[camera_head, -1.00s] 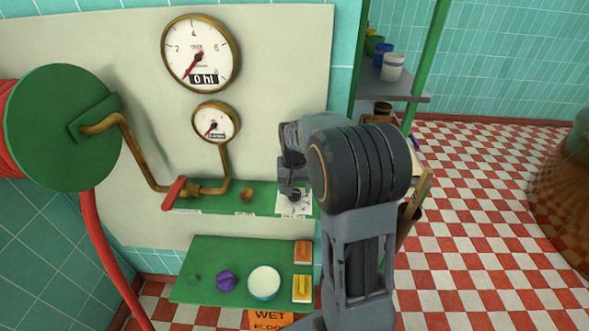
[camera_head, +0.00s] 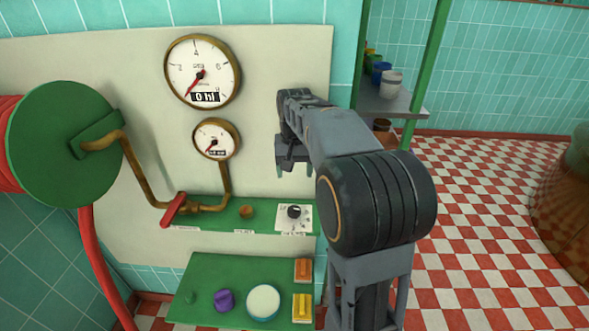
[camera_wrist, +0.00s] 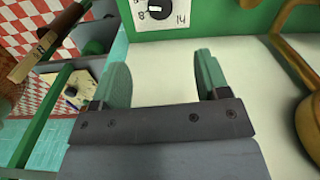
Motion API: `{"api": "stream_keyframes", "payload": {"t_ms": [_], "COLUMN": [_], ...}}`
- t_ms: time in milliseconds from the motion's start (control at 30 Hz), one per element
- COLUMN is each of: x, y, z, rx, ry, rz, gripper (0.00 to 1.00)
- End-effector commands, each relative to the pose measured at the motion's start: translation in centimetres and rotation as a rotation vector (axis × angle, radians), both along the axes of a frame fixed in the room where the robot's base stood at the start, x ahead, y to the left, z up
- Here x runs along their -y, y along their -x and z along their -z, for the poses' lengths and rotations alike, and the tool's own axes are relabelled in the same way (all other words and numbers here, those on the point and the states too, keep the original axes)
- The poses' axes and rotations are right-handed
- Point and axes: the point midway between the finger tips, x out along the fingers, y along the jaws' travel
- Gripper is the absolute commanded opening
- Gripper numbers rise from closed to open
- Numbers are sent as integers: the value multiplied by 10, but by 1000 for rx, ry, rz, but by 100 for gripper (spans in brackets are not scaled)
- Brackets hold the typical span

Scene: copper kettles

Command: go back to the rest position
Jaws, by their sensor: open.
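My gripper (camera_head: 294,168) is in front of the pale panel (camera_head: 275,60), above the right end of the green ledge. It is apart from the black rotary knob (camera_head: 294,212), which sits on a white numbered plate below it. In the wrist view my gripper (camera_wrist: 160,88) shows its two green-padded fingers spread apart with nothing between them. The knob (camera_wrist: 156,6) shows at the top edge there, beyond the fingers. My arm comes in from the lower right of the head view.
A red-handled valve (camera_head: 174,208) and brass pipe run left of the knob. A lower green shelf (camera_head: 200,270) holds a purple item (camera_head: 224,300), a round white-topped container (camera_head: 263,301) and two blocks. A metal shelf (camera_head: 400,102) with pots stands right.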

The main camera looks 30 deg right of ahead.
Motion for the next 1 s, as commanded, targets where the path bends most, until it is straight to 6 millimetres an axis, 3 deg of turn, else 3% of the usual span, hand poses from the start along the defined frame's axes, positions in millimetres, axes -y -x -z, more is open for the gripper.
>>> {"api": "stream_keyframes", "payload": {"t_ms": [433, 533, 1000], "x": [1, 0, -79], "y": [-4, 2, 141], "z": [0, 25, 63], "rx": [22, 26, 259], "ry": [5, 8, 68], "rz": [-20, -59, -364], "gripper": [69, 69, 69]}}
